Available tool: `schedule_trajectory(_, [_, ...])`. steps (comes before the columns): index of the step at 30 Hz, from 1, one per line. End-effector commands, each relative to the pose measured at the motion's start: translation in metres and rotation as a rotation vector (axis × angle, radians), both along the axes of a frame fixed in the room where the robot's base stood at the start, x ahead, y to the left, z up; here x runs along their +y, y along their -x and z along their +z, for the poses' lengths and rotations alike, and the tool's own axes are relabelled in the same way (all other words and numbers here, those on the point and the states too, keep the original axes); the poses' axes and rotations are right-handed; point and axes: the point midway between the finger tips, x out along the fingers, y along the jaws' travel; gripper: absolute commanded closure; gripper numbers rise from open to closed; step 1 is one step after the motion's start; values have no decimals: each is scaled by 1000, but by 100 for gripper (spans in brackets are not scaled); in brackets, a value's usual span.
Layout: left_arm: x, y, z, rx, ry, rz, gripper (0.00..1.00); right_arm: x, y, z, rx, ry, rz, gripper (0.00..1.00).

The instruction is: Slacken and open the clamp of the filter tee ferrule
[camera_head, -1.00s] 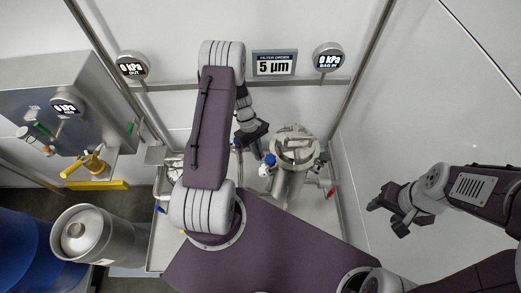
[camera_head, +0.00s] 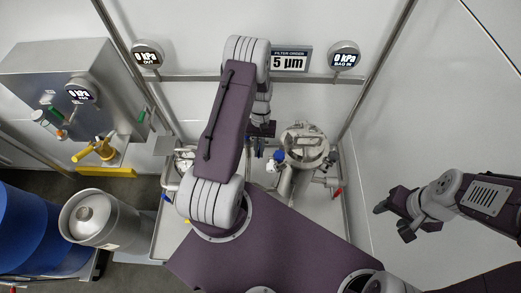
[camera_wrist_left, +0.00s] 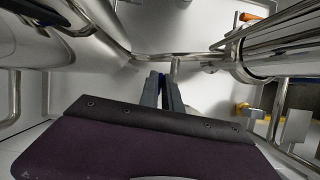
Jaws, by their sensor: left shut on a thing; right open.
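My left gripper (camera_head: 258,150) is low behind my left arm, just left of the steel filter housing (camera_head: 306,146). In the left wrist view its two dark fingers (camera_wrist_left: 163,82) are close together, with a thin metal stub (camera_wrist_left: 176,66) at their tips. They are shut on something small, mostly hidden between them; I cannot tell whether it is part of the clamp. The clamp and tee ferrule cannot be made out clearly. My right gripper (camera_head: 391,219) is open and empty on the right, well away from the filter.
Steel pipes and a ribbed steel fitting (camera_wrist_left: 232,58) crowd the left wrist view. A blue-handled valve (camera_head: 278,155) stands beside the filter, a red handle (camera_head: 337,192) to its right. A steel keg (camera_head: 92,219) stands at the left. The floor around my right gripper is clear.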

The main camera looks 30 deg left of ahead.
Motion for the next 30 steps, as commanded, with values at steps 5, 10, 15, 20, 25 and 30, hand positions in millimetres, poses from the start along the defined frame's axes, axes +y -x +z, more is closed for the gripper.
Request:
schedule_trajectory(5, [1, 1, 0, 0, -1, -24, 100, 0, 0, 0, 0, 0, 0, 48])
schedule_trajectory(10, [1, 1, 0, 0, -1, -30, 100, 0, 0, 0, 0, 0, 0, 48])
schedule_trajectory(15, [1, 1, 0, -1, 0, -29, 100, 0, 0, 0, 0, 0, 0, 48])
schedule_trajectory(20, [1, 0, 0, -1, -1, -28, 70, 0, 0, 0, 0, 0, 0, 48])
schedule_trajectory(25, [1, 0, 0, -1, -1, -28, 70, 0, 0, 0, 0, 0, 0, 48])
schedule_trajectory(30, [1, 0, 0, 0, -1, -27, 70, 0, 0, 0, 0, 0, 0, 48])
